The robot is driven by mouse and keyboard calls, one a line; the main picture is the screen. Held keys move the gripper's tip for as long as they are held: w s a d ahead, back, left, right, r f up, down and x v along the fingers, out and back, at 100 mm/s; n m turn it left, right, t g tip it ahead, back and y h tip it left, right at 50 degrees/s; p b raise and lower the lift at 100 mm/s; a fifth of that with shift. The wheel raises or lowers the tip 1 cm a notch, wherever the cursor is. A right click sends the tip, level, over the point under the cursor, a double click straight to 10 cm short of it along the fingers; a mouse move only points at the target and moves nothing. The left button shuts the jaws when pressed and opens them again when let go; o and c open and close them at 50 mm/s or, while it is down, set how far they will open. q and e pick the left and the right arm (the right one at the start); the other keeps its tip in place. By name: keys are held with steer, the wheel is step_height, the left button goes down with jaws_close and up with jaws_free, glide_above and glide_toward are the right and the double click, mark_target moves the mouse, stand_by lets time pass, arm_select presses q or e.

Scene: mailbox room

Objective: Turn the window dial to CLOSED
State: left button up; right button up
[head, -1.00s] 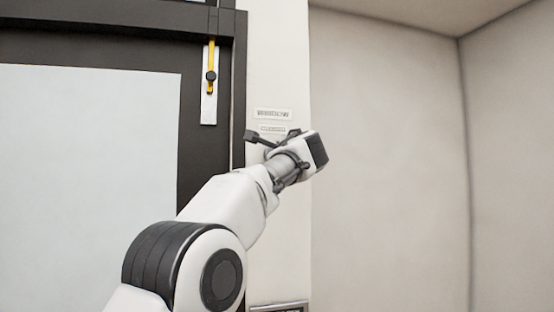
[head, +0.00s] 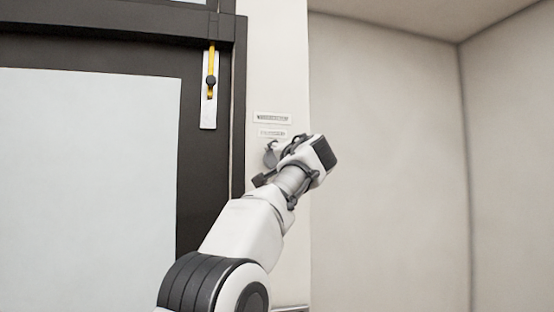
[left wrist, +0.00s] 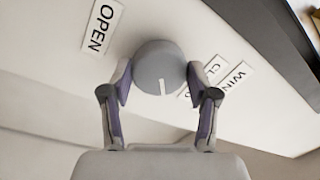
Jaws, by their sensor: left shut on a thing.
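The window dial (left wrist: 158,66) is a round grey knob on a white wall. Its white mark points toward my gripper in the left wrist view, away from the OPEN label (left wrist: 102,26). The CLOSED label (left wrist: 208,76) is partly hidden by a finger. My left gripper (left wrist: 160,88) is shut on the dial, with one finger at each side. In the head view, the dial (head: 270,154) shows beside my left gripper (head: 271,166), below two small labels. My right gripper is out of view.
A dark-framed window (head: 90,170) with a pale pane stands at the left. A yellow strip with a black knob (head: 211,81) is on its frame. A WINDOW label (left wrist: 238,77) is near the dial. The pale wall at the right is bare.

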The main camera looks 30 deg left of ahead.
arm_select(q)
steer(key=shift+r+n+g+p, duration=0.2)
steer(key=shift+n+p, duration=0.25)
steer(key=shift+n, duration=2.2)
steer(key=shift+r+n+g+p, duration=0.1)
steer(key=shift+n+g+p, duration=0.25)
steer(key=shift+n, duration=2.3)
steer(key=shift+w, duration=0.1)
steer(key=o, duration=1.2)
steer(key=shift+f, duration=0.1)
steer(key=shift+w+f, duration=0.1)
steer(key=shift+d, duration=0.1)
